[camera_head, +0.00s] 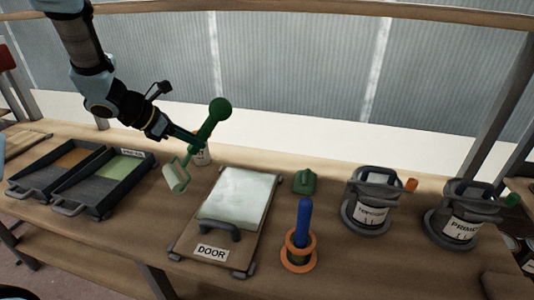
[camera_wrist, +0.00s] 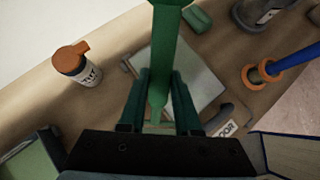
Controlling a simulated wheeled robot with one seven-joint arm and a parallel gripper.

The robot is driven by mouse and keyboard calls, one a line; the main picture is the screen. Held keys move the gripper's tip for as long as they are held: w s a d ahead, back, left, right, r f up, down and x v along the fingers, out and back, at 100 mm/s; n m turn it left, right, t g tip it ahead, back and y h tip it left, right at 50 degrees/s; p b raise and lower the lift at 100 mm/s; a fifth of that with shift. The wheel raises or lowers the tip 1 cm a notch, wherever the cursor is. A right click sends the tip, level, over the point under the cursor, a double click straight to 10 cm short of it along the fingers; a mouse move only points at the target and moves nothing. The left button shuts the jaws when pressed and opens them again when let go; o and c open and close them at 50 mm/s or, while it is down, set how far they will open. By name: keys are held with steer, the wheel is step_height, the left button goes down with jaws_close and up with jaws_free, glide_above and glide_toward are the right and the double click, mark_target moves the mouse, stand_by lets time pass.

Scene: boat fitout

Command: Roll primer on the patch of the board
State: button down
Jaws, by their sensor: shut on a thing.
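My gripper (camera_head: 188,137) is shut on the green handle of a paint roller (camera_head: 213,119). The roller's pale green sleeve (camera_head: 175,178) hangs to the left of the board, apart from it, between the board and the trays. The board (camera_head: 205,240), labelled DOOR, lies on the bench with a dark handle at its near end. A pale whitish patch (camera_head: 240,194) covers its far part.
A tray with pale green paint (camera_head: 118,167) and one with orange-brown paint (camera_head: 74,157) stand left. A white bottle with an orange cap (camera_wrist: 71,62) stands behind the roller. Right are a green block (camera_head: 304,183), a blue-handled tool (camera_head: 304,222), a can (camera_head: 372,203) and the PRIMER can (camera_head: 463,229).

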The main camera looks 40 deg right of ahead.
steer(key=s+d+m+g+y, duration=0.2)
steer(key=s+d+m+g, duration=0.25)
steer(key=s, duration=0.55)
steer(key=s+d+m+g+y, duration=0.25)
steer(key=s+d+m, duration=0.25)
steer(key=s, duration=0.5)
steer(key=shift+h, duration=0.45)
step_height(320, 180, down, 6)
steer(key=b, duration=0.5)
steer(key=shift+f+b, duration=0.9)
steer(key=shift+f, duration=0.05)
steer(key=shift+s, duration=0.1)
steer(key=shift+s+d+r, duration=0.1)
steer(key=shift+s+d, duration=0.45)
steer(key=shift+s, duration=0.3)
steer(key=shift+w, duration=0.1)
